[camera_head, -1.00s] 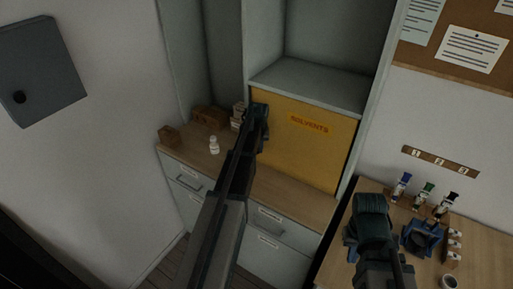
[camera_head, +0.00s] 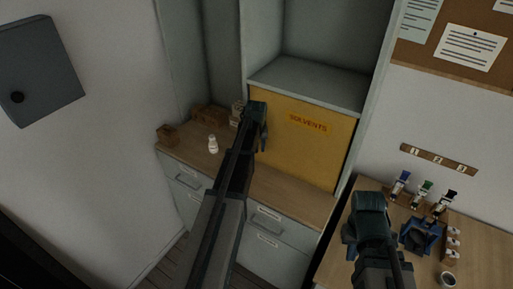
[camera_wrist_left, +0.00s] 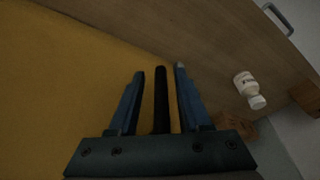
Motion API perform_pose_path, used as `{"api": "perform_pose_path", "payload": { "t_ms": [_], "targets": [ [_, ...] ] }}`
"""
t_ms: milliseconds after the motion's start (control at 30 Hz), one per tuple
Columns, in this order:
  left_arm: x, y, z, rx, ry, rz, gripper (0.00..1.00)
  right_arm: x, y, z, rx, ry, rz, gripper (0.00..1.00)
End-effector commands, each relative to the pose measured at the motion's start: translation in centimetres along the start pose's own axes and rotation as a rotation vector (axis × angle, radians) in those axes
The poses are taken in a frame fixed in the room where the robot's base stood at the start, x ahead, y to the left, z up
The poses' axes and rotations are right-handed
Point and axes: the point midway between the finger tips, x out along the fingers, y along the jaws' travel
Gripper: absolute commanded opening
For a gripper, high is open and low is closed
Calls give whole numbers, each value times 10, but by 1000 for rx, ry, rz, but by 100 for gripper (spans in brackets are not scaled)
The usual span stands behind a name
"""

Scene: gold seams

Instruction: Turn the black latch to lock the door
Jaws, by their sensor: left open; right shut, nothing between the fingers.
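The yellow door (camera_head: 310,140) marked SOLVENTS is closed in the cabinet. In the left wrist view its yellow face (camera_wrist_left: 70,85) fills the left side. A black bar, which looks like the latch (camera_wrist_left: 160,95), stands between the two fingers of my left gripper (camera_wrist_left: 158,72), with a gap on each side. My left gripper also shows at the door's left edge in the head view (camera_head: 263,141); it is open. The latch is hidden there behind my arm. My right gripper (camera_head: 349,243) is shut and empty over the right-hand desk.
A white bottle (camera_head: 212,144) and brown boxes (camera_head: 168,134) stand on the wooden counter (camera_head: 190,158) left of the door. Small bottles (camera_head: 422,193) and a blue holder (camera_head: 421,236) are on the right desk. A grey wall box (camera_head: 40,68) hangs at left.

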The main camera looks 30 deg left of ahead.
Motion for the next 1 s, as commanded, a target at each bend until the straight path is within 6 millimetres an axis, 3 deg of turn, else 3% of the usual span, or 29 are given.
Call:
{"api": "perform_pose_path", "payload": {
  "t_ms": [267,1000],
  "targets": [
    [-21,0,-1,0,0,0,48,-21,2,1,2,0,0,0],
    [-132,0,-1,0,0,0,48,-127,12,8,12,-2,-3,0]
  ]
}}
